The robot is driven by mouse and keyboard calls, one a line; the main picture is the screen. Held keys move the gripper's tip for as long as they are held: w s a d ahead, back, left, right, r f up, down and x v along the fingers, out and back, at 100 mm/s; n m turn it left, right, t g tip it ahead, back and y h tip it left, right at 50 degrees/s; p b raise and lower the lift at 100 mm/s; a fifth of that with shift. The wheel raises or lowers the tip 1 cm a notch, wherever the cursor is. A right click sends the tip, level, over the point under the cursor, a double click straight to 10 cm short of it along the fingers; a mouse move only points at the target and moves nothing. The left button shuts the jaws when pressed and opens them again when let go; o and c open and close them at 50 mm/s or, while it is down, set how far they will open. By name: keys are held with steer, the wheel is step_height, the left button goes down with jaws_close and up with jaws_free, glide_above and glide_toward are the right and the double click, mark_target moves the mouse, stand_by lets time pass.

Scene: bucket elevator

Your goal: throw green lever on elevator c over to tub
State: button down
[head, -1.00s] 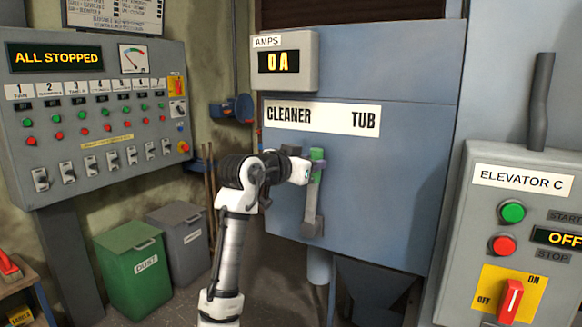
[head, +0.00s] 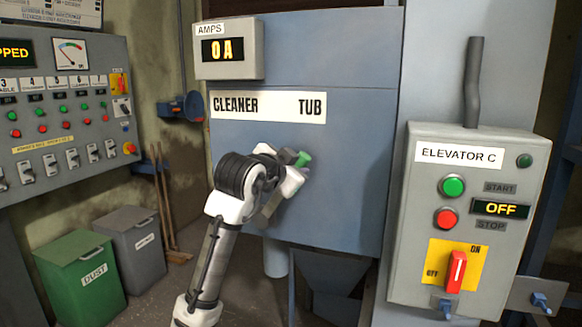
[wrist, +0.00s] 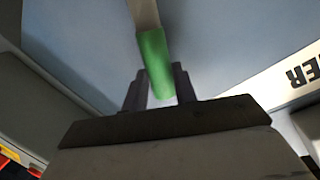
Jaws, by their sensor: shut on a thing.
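The lever's green handle (head: 304,159) shows in the head view on the blue elevator housing (head: 350,170), just below the word TUB on the white CLEANER/TUB label (head: 268,105). It leans to the right, toward the TUB side. My gripper (head: 293,172) is shut on the handle. My arm hides the lower lever and its pivot. In the wrist view the green handle (wrist: 155,62) reaches down between my dark fingers (wrist: 160,90), with its grey shaft above.
The Elevator C box (head: 470,220) stands to the right, reading OFF, with green and red buttons and a red switch. The amps meter (head: 229,48) above reads 0 A. A green dust bin (head: 80,275) and a grey bin (head: 130,245) stand at left.

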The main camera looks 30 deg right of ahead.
steer(key=shift+s+d+f, duration=0.1)
steer(key=shift+s+d, duration=0.05)
steer(key=c, duration=1.1)
jaws_free()
steer(key=b+v, duration=0.3)
steer(key=v, duration=1.1)
